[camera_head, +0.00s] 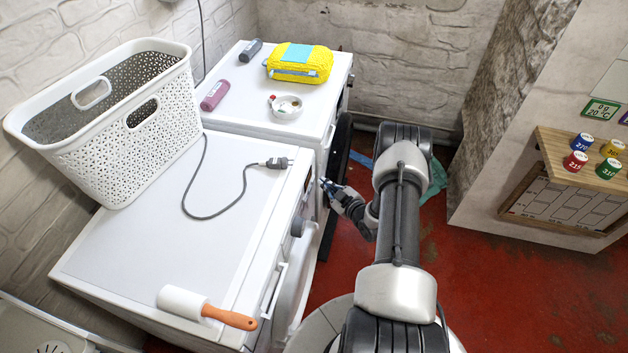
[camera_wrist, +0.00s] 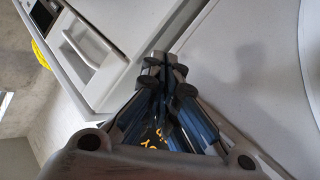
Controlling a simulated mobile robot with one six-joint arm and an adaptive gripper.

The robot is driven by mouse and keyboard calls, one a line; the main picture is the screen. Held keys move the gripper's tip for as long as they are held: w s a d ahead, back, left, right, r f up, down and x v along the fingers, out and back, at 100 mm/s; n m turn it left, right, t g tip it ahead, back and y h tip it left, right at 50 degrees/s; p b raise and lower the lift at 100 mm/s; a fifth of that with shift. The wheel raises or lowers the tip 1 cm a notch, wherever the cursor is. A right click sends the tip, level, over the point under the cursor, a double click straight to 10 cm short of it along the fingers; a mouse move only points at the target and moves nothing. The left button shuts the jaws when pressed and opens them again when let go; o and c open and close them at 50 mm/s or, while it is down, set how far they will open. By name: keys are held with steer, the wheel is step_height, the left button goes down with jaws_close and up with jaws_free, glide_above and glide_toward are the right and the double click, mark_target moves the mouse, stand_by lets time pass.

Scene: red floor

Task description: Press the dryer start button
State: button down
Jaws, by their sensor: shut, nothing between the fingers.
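Two white front-loading machines stand side by side; I cannot tell by markings which is the dryer. The near machine (camera_head: 150,245) has a grey dial (camera_head: 298,227) on its front panel. The far machine (camera_head: 245,112) stands behind it. My gripper (camera_head: 325,183) is shut and empty, pointing at the near machine's front panel by its far end. In the wrist view my gripper (camera_wrist: 165,62) lies in front of white machine surfaces, with a drawer handle (camera_wrist: 84,48) and a dark display (camera_wrist: 44,7) at upper left. No start button can be clearly made out; contact cannot be told.
A white basket (camera_head: 125,135), a cable with plug (camera_head: 272,163) and a lint roller (camera_head: 185,302) lie on the near machine. A yellow pack (camera_head: 300,68), bottles (camera_head: 214,96) and a bowl (camera_head: 287,106) sit on the far one. Red floor (camera_head: 500,270) is open at right.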

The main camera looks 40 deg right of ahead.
steer(key=shift+w+a, duration=0.25)
steer(key=shift+w, duration=0.1)
